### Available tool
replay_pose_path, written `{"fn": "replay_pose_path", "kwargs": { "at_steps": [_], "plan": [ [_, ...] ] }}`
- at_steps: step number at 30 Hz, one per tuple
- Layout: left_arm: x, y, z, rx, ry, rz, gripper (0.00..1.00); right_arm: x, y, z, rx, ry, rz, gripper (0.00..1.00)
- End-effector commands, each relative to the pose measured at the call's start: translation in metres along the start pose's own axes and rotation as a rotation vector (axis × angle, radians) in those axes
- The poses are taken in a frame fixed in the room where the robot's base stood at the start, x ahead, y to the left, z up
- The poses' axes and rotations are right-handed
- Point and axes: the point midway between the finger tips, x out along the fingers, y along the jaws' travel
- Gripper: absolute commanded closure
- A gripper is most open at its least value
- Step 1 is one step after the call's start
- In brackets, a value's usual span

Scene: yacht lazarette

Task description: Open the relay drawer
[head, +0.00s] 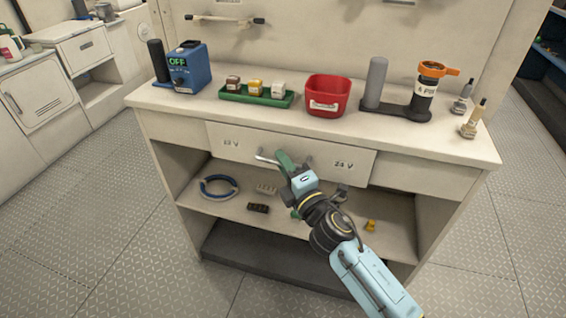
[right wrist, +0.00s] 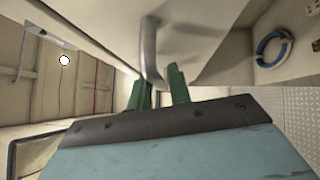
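The relay drawer (head: 230,142) is the wide front panel under the bench top, with "24 V" lettering. It looks shut or nearly so. Its metal bar handle (head: 265,158) runs across the middle of the front. My right gripper (head: 285,162) is at this handle, its green fingers around the bar. In the right wrist view the handle (right wrist: 149,45) comes down between the two green fingers of my right gripper (right wrist: 158,90), which sit close on either side of it. The contact itself is partly hidden. My left gripper is not in view.
The bench top (head: 440,143) carries a blue device (head: 190,70), a green tray (head: 235,96), a red bin (head: 327,97) and a grey stand (head: 395,108). A blue ring (head: 218,187) and small parts lie on the shelf below. The floor in front is clear.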

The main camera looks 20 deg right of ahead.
Motion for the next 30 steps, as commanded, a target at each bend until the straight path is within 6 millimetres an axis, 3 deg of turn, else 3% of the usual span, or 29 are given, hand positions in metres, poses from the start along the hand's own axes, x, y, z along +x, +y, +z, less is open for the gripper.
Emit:
{"fn": "replay_pose_path", "kwargs": {
  "at_steps": [11,16,30],
  "plan": [
    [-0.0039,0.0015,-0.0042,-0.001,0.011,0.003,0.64,0.0057,-0.0002,0.0001,0.000,0.000,-0.001,0.80],
    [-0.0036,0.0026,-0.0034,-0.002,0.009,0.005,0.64,0.0056,-0.0001,0.0001,0.000,0.000,-0.001,1.00],
    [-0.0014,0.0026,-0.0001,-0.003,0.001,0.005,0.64,0.0030,0.0008,-0.0053,0.002,0.000,-0.001,1.00]
  ]
}}
